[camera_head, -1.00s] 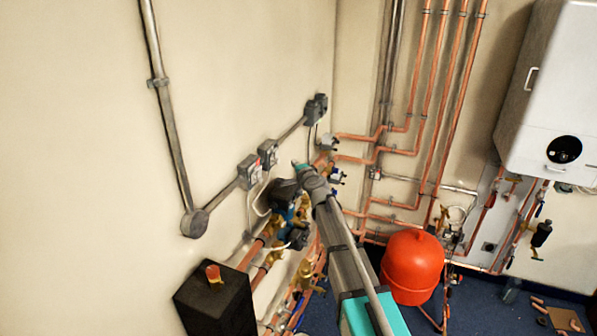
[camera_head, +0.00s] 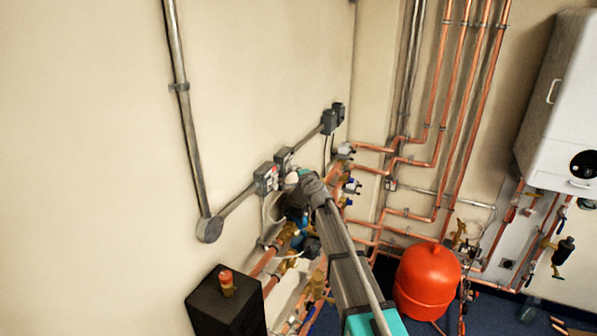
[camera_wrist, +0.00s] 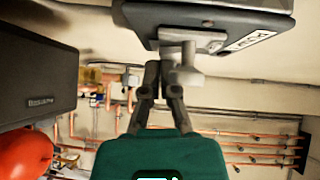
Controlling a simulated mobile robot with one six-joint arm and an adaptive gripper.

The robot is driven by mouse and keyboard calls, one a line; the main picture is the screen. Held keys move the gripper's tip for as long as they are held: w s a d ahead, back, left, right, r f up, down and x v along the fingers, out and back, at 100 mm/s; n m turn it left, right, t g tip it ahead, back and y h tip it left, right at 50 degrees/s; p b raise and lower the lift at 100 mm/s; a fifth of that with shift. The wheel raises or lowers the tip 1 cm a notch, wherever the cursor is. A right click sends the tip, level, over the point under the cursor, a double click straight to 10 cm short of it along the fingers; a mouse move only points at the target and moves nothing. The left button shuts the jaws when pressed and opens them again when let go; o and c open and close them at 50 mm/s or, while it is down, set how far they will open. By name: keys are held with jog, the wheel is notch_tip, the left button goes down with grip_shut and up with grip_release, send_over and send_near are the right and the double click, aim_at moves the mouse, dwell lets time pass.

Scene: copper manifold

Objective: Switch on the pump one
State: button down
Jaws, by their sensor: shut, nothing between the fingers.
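Two grey switch boxes are on the left wall in the head view, a nearer one (camera_head: 267,178) and one just beyond it (camera_head: 284,158). My arm's end is close beside the nearer one, on its right. In the wrist view my gripper (camera_wrist: 168,68) is shut and empty, its dark fingers pointing up at the underside of a dark box (camera_wrist: 205,12) with a partly readable white label. A grey lever-like part (camera_wrist: 190,50) hangs from that box by the fingertips; I cannot tell whether they touch. A dark and blue pump (camera_head: 302,228) is partly hidden by my arm.
Copper pipes (camera_head: 440,110) run up the back wall. A red vessel (camera_head: 427,280) stands right of my arm, and a white boiler (camera_head: 553,110) hangs at right. A black box (camera_head: 225,305) is at lower left. More grey boxes (camera_head: 332,118) sit farther along the wall.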

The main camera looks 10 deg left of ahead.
jog(key=shift+f, duration=0.1)
dwell(0.3)
jog(key=s+d+f+b, duration=0.1)
jog(key=s+d, duration=0.6)
jog(key=s, duration=0.3)
jog(key=shift+s+d+f, duration=0.15)
jog(key=shift+d, duration=0.25)
